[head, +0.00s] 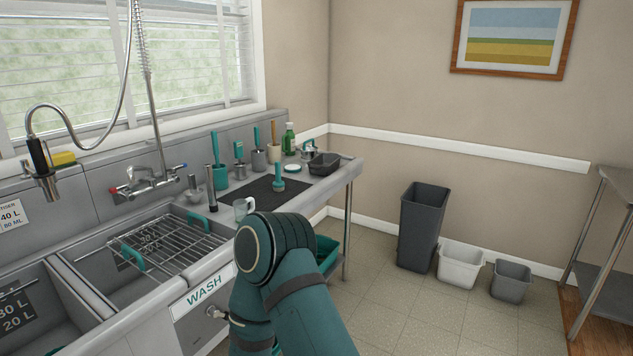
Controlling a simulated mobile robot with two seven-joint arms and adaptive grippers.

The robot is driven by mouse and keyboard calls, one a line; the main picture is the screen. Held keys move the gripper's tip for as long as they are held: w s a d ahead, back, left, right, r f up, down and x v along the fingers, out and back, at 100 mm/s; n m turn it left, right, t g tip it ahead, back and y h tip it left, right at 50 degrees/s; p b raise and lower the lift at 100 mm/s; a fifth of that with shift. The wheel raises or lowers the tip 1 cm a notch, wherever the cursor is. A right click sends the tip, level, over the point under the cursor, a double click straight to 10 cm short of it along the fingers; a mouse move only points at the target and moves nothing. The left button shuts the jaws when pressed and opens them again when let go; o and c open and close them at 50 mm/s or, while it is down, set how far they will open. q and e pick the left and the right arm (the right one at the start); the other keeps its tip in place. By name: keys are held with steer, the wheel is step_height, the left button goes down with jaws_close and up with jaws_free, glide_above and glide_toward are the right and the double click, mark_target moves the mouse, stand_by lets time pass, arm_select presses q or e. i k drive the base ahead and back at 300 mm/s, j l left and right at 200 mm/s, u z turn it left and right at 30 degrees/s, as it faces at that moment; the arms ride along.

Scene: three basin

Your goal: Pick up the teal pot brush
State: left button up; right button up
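A short teal brush with a rounded knob, which looks like the pot brush (279,177), stands upright on a dark mat (245,190) on the steel counter to the right of the sinks. Other teal-handled tools are near it: one (215,150) stands in a teal cup (220,177), another (239,152) stands by a grey holder, and a third (256,136) stands in a grey cup (258,160). A teal arm of mine fills the lower middle, bent at its joint in front of the counter. Neither of my grippers is in view.
A wire rack (175,246) with teal handles lies over the wash sink. A clear mug (243,208) stands near the counter's front edge, close to my arm in the picture. A black tray (324,163) and green bottle (289,139) stand farther back. Bins (422,225) stand on the floor.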

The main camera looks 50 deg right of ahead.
mark_target(278, 185)
steer(key=z, duration=1.3)
steer(key=i+l, duration=0.3)
steer(key=i, duration=0.25)
steer(key=i+l, duration=0.35)
steer(key=i, duration=0.15)
